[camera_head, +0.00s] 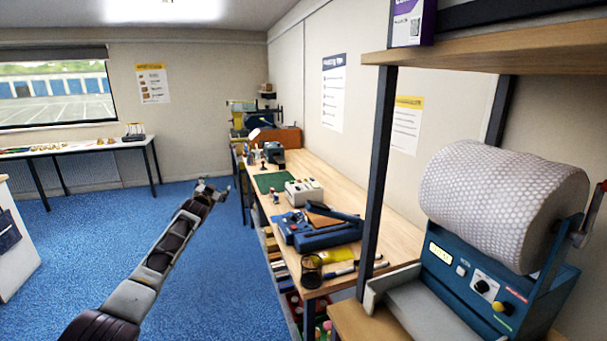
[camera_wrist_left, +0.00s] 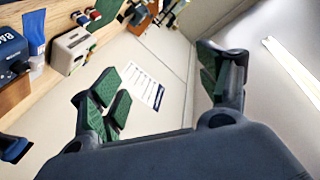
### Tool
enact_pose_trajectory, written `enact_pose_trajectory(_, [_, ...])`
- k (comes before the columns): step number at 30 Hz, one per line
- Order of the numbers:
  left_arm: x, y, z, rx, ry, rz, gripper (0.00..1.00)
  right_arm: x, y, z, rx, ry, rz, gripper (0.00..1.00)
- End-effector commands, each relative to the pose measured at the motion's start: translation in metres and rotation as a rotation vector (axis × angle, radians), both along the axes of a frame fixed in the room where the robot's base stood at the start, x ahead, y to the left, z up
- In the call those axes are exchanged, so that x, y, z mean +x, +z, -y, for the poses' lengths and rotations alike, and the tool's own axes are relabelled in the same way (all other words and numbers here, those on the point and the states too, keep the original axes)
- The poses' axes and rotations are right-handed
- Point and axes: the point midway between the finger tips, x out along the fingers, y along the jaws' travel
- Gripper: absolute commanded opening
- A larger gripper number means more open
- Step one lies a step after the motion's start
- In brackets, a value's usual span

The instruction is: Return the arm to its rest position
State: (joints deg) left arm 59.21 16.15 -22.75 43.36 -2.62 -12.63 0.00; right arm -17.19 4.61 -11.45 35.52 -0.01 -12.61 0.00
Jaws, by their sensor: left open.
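My left arm (camera_head: 155,262) reaches up from the lower left in the head view, over the blue floor. Its gripper (camera_head: 209,187) is at the far end, left of the long workbench and apart from it. In the left wrist view my left gripper (camera_wrist_left: 165,90) is open, with green-padded fingers spread wide and nothing between them. Behind the fingers are the wall and a poster. My right gripper is not in view.
A wooden workbench (camera_head: 351,248) runs along the right wall, holding a blue tool (camera_head: 322,235), a white box (camera_head: 303,191) and a mesh cup (camera_head: 311,271). A bubble-wrap roll (camera_head: 505,200) sits at the right. Blue floor (camera_head: 232,285) is open between the arm and bench.

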Motion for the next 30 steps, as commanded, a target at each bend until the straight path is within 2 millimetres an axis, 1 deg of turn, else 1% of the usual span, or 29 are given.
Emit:
enact_pose_trajectory(1, [-0.003,-0.026,0.001,-0.014,0.001,-0.029,0.76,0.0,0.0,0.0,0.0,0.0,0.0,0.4])
enact_pose_trajectory(2, [-0.005,-0.04,0.001,-0.022,0.002,-0.044,0.76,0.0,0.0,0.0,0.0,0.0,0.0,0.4])
enact_pose_trajectory(3, [-0.008,-0.058,0.001,-0.032,0.004,-0.066,0.76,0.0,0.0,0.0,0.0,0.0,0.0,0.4])
enact_pose_trajectory(5, [-0.013,-0.086,0.001,-0.046,0.007,-0.098,0.76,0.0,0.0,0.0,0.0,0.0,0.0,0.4])
enact_pose_trajectory(6, [-0.016,-0.104,0.001,-0.055,0.01,-0.118,0.76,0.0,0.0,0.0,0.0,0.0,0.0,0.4])
enact_pose_trajectory(8, [-0.023,-0.13,0.001,-0.068,0.013,-0.149,0.76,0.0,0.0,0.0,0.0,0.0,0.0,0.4])
enact_pose_trajectory(9, [-0.028,-0.149,0.001,-0.077,0.015,-0.17,0.76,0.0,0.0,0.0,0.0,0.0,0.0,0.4])
enact_pose_trajectory(14, [-0.05,-0.22,0.003,-0.11,0.025,-0.253,0.76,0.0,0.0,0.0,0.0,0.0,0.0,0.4])
enact_pose_trajectory(15, [-0.056,-0.237,0.004,-0.116,0.028,-0.273,0.76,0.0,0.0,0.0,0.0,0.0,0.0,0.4])
enact_pose_trajectory(17, [-0.067,-0.262,0.004,-0.127,0.032,-0.303,0.76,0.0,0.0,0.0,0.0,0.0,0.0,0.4])
enact_pose_trajectory(18, [-0.074,-0.279,0.005,-0.133,0.035,-0.323,0.76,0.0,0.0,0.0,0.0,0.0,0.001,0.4])
enact_pose_trajectory(23, [-0.107,-0.346,0.008,-0.156,0.046,-0.405,0.76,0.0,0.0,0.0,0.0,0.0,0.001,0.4])
enact_pose_trajectory(24, [-0.116,-0.362,0.009,-0.161,0.049,-0.425,0.76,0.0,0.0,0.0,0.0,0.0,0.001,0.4])
enact_pose_trajectory(26, [-0.13,-0.386,0.011,-0.169,0.053,-0.455,0.76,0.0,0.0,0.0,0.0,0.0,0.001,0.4])
enact_pose_trajectory(27, [-0.14,-0.401,0.011,-0.174,0.057,-0.475,0.76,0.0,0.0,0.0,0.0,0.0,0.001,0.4])
enact_pose_trajectory(29, [-0.155,-0.425,0.013,-0.181,0.061,-0.506,0.76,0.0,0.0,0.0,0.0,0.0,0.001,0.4])
enact_pose_trajectory(30, [-0.166,-0.44,0.013,-0.185,0.065,-0.525,0.76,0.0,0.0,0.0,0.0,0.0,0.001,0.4])
